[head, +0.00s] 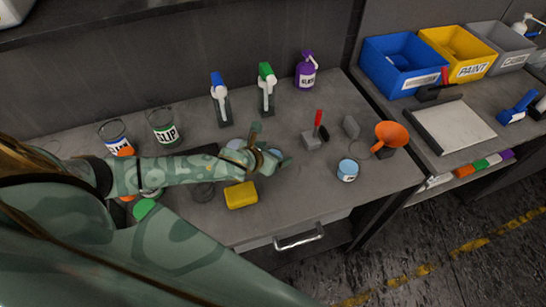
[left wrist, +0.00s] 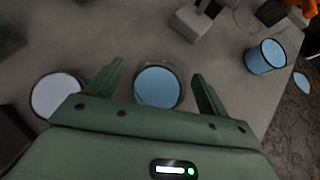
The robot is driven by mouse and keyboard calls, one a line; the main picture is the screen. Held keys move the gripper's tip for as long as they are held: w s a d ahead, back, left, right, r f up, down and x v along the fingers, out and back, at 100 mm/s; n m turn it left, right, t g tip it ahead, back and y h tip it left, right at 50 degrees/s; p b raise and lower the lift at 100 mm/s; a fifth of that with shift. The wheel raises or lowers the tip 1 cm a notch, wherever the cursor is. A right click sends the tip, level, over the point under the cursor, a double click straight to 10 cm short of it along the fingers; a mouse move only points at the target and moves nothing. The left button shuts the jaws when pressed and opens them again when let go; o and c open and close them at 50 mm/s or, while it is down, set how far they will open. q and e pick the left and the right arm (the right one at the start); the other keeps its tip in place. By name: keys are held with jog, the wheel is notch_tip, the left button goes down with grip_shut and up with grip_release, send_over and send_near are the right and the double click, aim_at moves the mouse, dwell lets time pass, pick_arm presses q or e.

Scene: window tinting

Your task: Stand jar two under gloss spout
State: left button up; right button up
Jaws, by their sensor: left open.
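My left gripper (head: 269,146) is open above the bench, fingers pointing down. In the left wrist view, a round jar with light blue contents (left wrist: 158,87) sits between and beyond its spread fingers (left wrist: 158,85). A jar with paler contents (left wrist: 56,95) stands left of the fingers. A labelled light blue jar (head: 348,170) stands apart near the bench's front right; it also shows in the left wrist view (left wrist: 267,57). I cannot read which is jar two. A blue-topped spout (head: 220,98) and a green-topped spout (head: 267,88) stand at the back; neither shows a readable name.
Labelled cans (head: 163,127) stand at the left. Bench is clear between spouts and gripper.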

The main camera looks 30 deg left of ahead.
pick_arm(q)
jog(key=shift+r, duration=0.1)
jog(key=c, duration=1.2)
jog(key=shift+s, duration=0.1)
